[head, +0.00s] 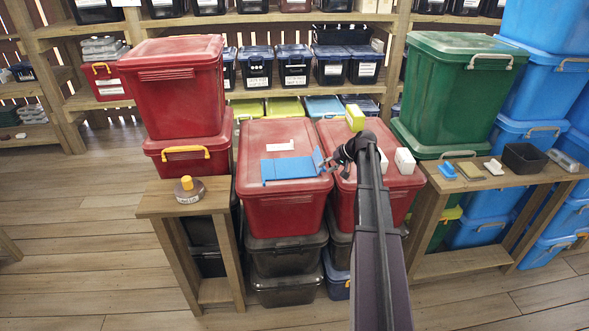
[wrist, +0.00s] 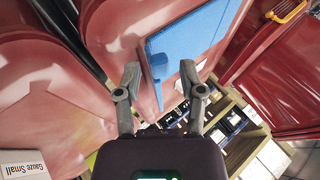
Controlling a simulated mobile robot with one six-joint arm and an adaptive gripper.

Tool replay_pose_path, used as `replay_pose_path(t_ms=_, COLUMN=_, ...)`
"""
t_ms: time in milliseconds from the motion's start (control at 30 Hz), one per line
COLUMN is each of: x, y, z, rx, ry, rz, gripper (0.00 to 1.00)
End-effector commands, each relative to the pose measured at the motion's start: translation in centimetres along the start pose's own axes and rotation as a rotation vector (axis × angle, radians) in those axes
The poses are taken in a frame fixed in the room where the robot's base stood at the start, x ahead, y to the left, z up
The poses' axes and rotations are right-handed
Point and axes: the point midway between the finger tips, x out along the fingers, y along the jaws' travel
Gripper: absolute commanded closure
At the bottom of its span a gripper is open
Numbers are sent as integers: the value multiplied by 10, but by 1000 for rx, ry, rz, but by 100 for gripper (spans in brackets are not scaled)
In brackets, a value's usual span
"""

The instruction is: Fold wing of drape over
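A blue drape (head: 290,168) lies flat on the lid of a red bin (head: 255,192) in the head view. At its right end a narrow wing (head: 318,161) stands up at an angle. My gripper (head: 331,163) is just right of this wing, low over the gap between two red bins. In the wrist view the drape (wrist: 195,42) is ahead, and the wing (wrist: 149,72) shows as a thin upright strip between the fingers. My gripper (wrist: 160,78) is open, its two fingers apart. I cannot tell whether either finger touches the wing.
A second red bin (head: 345,200) stands under my arm, with a yellow box (head: 355,117) and white boxes (head: 404,160) on its lid. A taller red bin (head: 175,85) rises at left and a green bin (head: 455,90) at right. A wooden stand (head: 160,204) is at front left.

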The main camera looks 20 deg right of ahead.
Motion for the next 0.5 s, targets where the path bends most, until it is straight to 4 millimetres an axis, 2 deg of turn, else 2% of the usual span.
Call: replay_pose_path(t_ms=500, x=-8, y=0, z=9, rx=1, ry=0, rz=0, gripper=49)
